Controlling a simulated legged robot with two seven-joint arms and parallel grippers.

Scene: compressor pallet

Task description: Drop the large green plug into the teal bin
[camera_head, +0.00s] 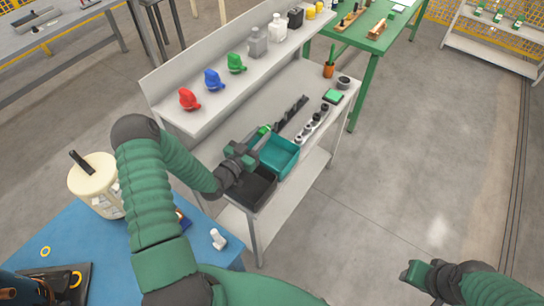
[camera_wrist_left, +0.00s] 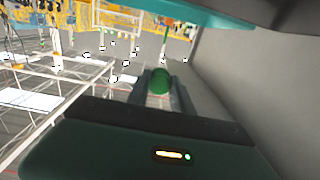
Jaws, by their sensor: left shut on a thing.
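My left gripper (camera_head: 257,138) is beside the teal bin (camera_head: 280,155), on its shelf side, with its fingers shut on the green plug (camera_head: 264,129). Only a small bright green part of the plug shows in the head view. In the left wrist view the plug (camera_wrist_left: 160,81) shows its round green end between the two fingers. The teal bin's edge (camera_wrist_left: 200,14) crosses the top of that view. The plug appears to be outside the bin, but its height cannot be told. My right gripper (camera_head: 411,271) is at the lower right, away from the bench; its jaw opening is unclear.
A black bin (camera_head: 252,188) adjoins the teal bin. Red (camera_head: 188,98), blue (camera_head: 213,79) and green (camera_head: 236,63) parts stand on the raised shelf (camera_head: 215,98). A dark strip (camera_head: 292,112) and several small cylinders lie farther along the bench. A blue table (camera_head: 75,235) is at lower left.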

